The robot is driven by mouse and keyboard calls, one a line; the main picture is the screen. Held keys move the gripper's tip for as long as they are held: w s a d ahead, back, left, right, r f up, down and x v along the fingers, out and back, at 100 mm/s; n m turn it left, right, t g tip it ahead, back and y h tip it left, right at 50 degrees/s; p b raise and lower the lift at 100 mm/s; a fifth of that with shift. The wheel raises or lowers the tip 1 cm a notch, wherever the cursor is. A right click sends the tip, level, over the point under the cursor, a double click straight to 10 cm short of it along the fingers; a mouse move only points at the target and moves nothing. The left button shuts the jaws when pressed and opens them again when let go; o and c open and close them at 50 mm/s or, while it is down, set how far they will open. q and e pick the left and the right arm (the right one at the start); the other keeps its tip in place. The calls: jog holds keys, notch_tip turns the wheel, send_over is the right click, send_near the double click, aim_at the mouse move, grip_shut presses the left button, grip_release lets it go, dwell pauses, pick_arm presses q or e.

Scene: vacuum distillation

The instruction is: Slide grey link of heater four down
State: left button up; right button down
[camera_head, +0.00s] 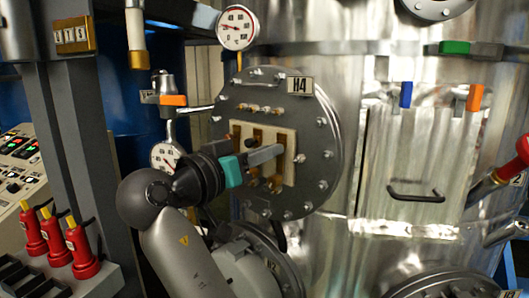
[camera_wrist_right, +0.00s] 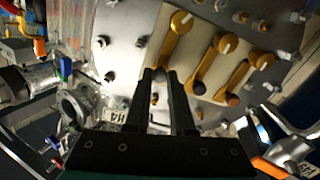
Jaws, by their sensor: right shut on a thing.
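Heater four is a round grey bolted flange (camera_head: 325,140) with an H4 label (camera_head: 300,85), on the tall metal vessel. A cream panel (camera_head: 290,175) at its centre carries three brass-coloured links. My right gripper (camera_head: 280,150) reaches the panel from the lower left. In the right wrist view, the fingertips of my right gripper (camera_wrist_right: 161,75) are shut at the lower end of the leftmost link (camera_wrist_right: 175,45). That end is mostly hidden between the fingers. The middle link (camera_wrist_right: 207,68) has a dark end and the other link (camera_wrist_right: 244,80) a reddish-brown end. My left gripper is out of view.
A pressure gauge (camera_head: 237,28) stands above the flange, and another gauge (camera_head: 166,156) is left of it, by an orange-handled valve (camera_head: 173,100). A hatch with a black handle (camera_head: 416,194) is to the right.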

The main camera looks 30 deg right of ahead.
jog(key=shift+f+b, duration=1.35)
jog(key=shift+f, duration=0.1)
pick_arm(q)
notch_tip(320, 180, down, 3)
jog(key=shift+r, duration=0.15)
pick_arm(e)
jog(key=c, duration=0.8)
grip_release()
jog(key=shift+r, duration=0.1)
jog(key=shift+o, duration=0.2)
